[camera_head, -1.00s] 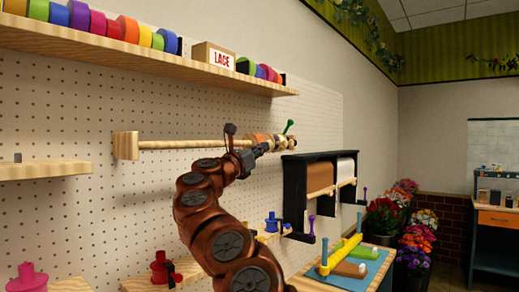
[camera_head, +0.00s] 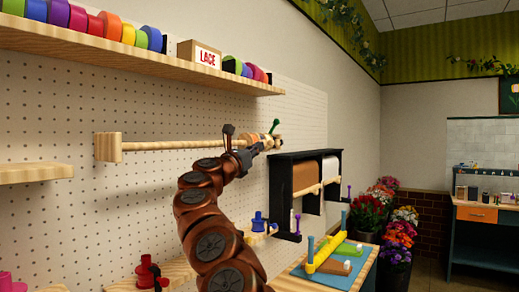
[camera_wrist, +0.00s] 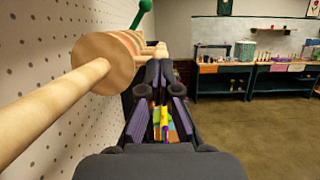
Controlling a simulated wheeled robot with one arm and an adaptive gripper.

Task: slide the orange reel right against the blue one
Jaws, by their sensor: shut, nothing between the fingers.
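A wooden rod (camera_head: 170,143) runs along the pegboard, with a wooden block at its left end. Pale tan-orange discs (camera_wrist: 105,55) sit on the rod near its far end, and a green peg (camera_wrist: 141,13) stands up beyond them. My gripper (camera_wrist: 160,75) is shut and empty, beside and just right of the discs; whether it touches them I cannot tell. In the head view my gripper (camera_head: 256,150) partly hides the rod's right end. No blue reel shows clearly on the rod. On the upper shelf, an orange roll (camera_head: 110,26) and a blue roll (camera_head: 154,38) stand apart.
The upper shelf (camera_head: 100,50) also carries other coloured rolls and a LACE box (camera_head: 198,53). A black paper-roll rack (camera_head: 305,180) is close to my gripper's right. A blue spool (camera_head: 258,222) and a red one (camera_head: 148,273) stand lower. Open floor (camera_wrist: 240,130) lies right.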

